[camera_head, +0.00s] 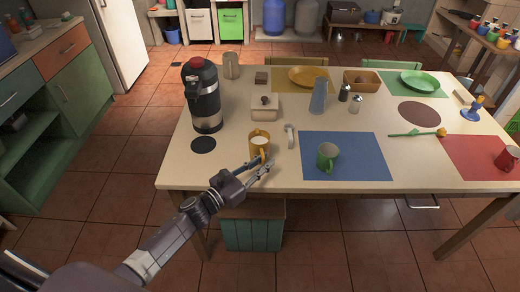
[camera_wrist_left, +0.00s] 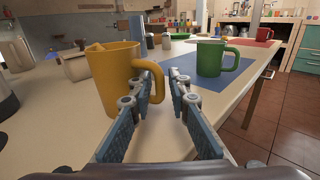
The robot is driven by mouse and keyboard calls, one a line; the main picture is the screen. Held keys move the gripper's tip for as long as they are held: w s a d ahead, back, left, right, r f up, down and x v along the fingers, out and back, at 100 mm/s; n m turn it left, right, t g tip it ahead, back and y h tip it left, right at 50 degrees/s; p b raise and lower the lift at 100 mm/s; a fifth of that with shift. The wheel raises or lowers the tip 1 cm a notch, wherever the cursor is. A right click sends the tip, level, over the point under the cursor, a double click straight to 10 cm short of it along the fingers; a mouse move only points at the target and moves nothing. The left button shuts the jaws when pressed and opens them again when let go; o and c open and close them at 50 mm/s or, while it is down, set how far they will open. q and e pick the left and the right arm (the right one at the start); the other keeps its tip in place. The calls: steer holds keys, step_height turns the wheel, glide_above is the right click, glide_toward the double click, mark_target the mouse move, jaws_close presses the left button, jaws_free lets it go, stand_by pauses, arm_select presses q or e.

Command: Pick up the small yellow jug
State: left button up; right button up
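The small yellow jug (camera_head: 259,144) stands upright near the front left edge of the table, its handle toward my gripper. It is large in the left wrist view (camera_wrist_left: 112,82), with its handle (camera_wrist_left: 157,84) on the right side. My left gripper (camera_head: 264,168) is at the table's front edge, just in front of the jug. Its fingers are spread. In the left wrist view the handle shows in the gap between the fingertips, closer to the left finger. I cannot tell whether a finger touches it. My right gripper is not in view.
A green mug (camera_head: 327,157) stands on a blue mat (camera_head: 362,158) to the right. A black and steel flask (camera_head: 202,98) and a butter dish (camera_head: 265,108) stand behind the jug. A wooden stool (camera_head: 252,228) with teal sides is below the table edge.

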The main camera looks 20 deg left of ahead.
arm_select(q)
steer(key=shift+c, duration=0.6)
jaws_close()
steer(key=shift+w+r, duration=0.1)
step_height(320, 180, up, 20)
steer(key=p, duration=0.3)
stand_by(0.4)
